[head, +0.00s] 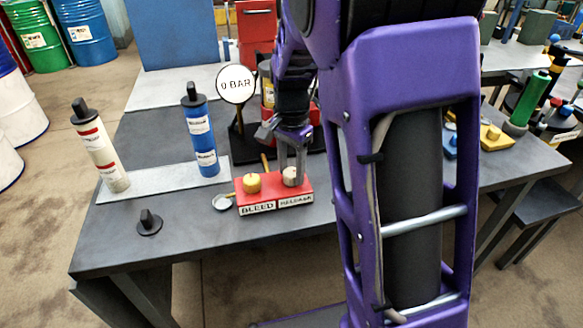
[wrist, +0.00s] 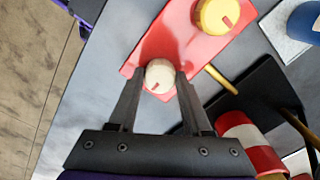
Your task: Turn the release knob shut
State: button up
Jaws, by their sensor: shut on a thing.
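The release knob (wrist: 159,74) is a small cream-white round knob with a red mark. It sits on a red block (head: 273,196) on the grey table, above the label "RELEASE", and also shows in the head view (head: 292,177). My gripper (wrist: 158,76) points down over it, its two fingers closed on either side of the knob. In the head view the gripper (head: 293,172) partly covers the knob. The yellow bleed knob (head: 251,183) is beside it on the same block, above "BLEED"; its red mark shows in the wrist view (wrist: 217,15).
A round gauge (head: 236,84) reading "0 BAR" stands behind the block. A blue bottle (head: 201,138) and a cream bottle (head: 98,150) stand on a pale strip at left.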

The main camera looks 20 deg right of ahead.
jog(key=shift+n, duration=0.3)
grip_shut()
jog(key=n+p, duration=0.1)
jog(key=n, duration=0.2)
jog(key=shift+n, duration=0.4)
jog(key=n+p, duration=0.1)
jog(key=n, duration=0.3)
jog(key=shift+n, duration=0.3)
jog(key=n, duration=0.4)
jog(key=shift+p, duration=0.4)
jog(key=shift+n+p, duration=0.45)
jog(key=shift+n, duration=1.95)
jog(key=o, duration=1.2)
grip_release()
